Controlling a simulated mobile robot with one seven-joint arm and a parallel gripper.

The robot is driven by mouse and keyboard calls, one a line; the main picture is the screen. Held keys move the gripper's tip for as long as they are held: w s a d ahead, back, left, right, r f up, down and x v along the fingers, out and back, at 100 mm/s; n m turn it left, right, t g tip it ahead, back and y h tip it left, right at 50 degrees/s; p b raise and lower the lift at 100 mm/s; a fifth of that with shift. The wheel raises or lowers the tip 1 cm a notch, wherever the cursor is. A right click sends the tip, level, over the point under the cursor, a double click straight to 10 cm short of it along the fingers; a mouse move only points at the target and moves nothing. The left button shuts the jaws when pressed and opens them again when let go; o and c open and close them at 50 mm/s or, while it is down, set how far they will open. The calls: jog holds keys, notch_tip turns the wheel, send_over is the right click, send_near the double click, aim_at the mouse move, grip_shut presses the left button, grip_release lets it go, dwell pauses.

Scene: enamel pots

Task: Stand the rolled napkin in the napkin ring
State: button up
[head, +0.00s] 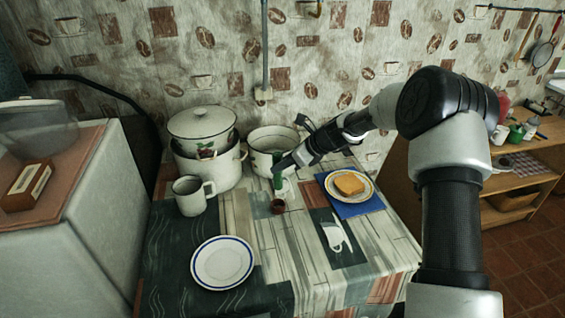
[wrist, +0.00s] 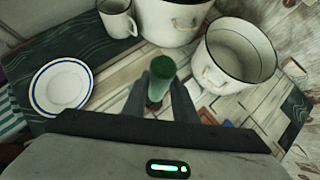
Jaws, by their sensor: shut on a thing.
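The rolled napkin (head: 278,184) is green and upright, and my gripper (head: 279,168) is shut on it above the table. In the wrist view the napkin (wrist: 157,82) stands between the two fingers (wrist: 161,92), its darker green end facing the camera. The napkin ring (head: 278,206) is a small reddish-brown ring on the table. In the head view it lies just below the napkin's lower end, with what looks like a small gap. In the wrist view the ring (wrist: 154,106) is mostly hidden behind the napkin.
A white pot (head: 272,142) stands close behind my gripper, with stacked pots (head: 208,165) to the left. A mug (head: 190,196) and an empty plate (head: 222,262) are at left.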

aim_at(282, 187)
jog(key=shift+f+b, duration=3.3)
jog(key=shift+f, duration=1.45)
jog(key=o, duration=1.1)
jog(key=p+v, duration=0.2)
jog(key=v, duration=1.5)
jog(key=shift+d+r, duration=0.1)
jog(key=shift+d, duration=0.05)
